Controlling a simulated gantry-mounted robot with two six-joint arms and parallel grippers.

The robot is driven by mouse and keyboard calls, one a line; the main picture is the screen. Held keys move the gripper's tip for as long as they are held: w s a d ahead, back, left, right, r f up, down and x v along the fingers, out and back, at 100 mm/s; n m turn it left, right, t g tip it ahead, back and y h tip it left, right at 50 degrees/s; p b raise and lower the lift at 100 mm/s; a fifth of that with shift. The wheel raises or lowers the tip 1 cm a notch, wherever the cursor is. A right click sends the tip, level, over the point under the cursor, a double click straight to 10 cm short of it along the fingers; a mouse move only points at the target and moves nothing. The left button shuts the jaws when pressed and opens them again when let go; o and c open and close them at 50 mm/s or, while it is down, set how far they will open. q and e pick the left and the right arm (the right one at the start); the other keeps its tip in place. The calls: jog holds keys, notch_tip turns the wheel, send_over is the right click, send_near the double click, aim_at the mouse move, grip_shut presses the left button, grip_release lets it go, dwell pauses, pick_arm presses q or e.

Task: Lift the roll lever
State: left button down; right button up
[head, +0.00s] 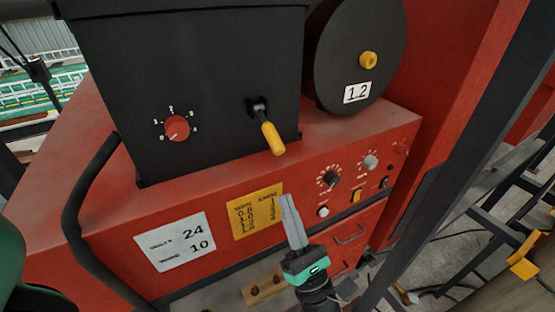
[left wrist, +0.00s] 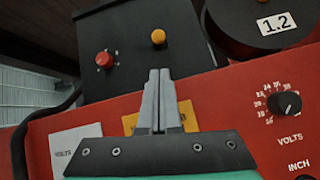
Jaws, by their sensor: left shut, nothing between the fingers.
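The roll lever (head: 272,138) has a yellow grip on a black pivot and sticks out of the front of the black box (head: 210,90), angled downward. In the left wrist view its yellow end (left wrist: 158,37) shows almost end-on, above my fingertips. My left gripper (head: 287,200) is shut and empty, its grey fingers pointing up in front of the red panel. It is below the lever and apart from it. The closed fingers (left wrist: 159,75) partly cover the yellow label in the left wrist view. My right gripper is not in view.
A red dial (head: 177,127) sits left of the lever. A black spool (head: 360,50) marked 1.2 is at the right. The red panel (head: 400,125) carries a volts knob (head: 329,178) and switches. A black curved handle (head: 80,200) stands at the left.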

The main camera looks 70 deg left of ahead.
aim_at(269, 130)
pick_arm(q)
jog(key=shift+r, duration=0.1)
jog(key=p+x, duration=0.5)
jog(key=x, duration=0.5)
jog(key=shift+p, duration=0.35)
jog(key=shift+w, duration=0.1)
